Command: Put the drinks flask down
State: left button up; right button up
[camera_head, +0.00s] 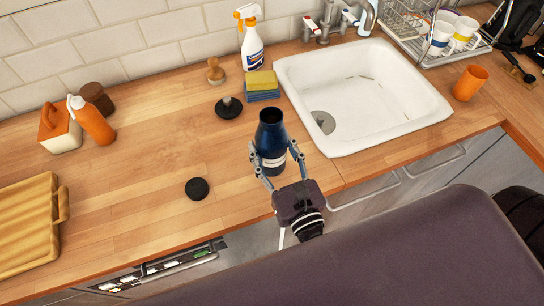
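The drinks flask (271,134) is dark blue with an open, dark mouth. It is upright near the counter's front edge, left of the sink. My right gripper (273,150) reaches it from the front, with one finger on each side of its body, and looks shut on it. The fingers and palm hide part of its lower body. I cannot tell whether its base touches the counter. My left gripper is not in view.
The wooden counter (150,180) has free room left of the flask, around a black disc (197,188). A dark stopper-like object (228,107), sponges (262,85) and a spray bottle (251,45) stand behind. The white sink (390,125) is close on the right.

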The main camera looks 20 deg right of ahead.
aim_at(272, 155)
jog(key=shift+f+b, duration=0.3)
jog(key=shift+f, duration=1.25)
jog(key=shift+f, duration=0.15)
jog(key=o, duration=1.4)
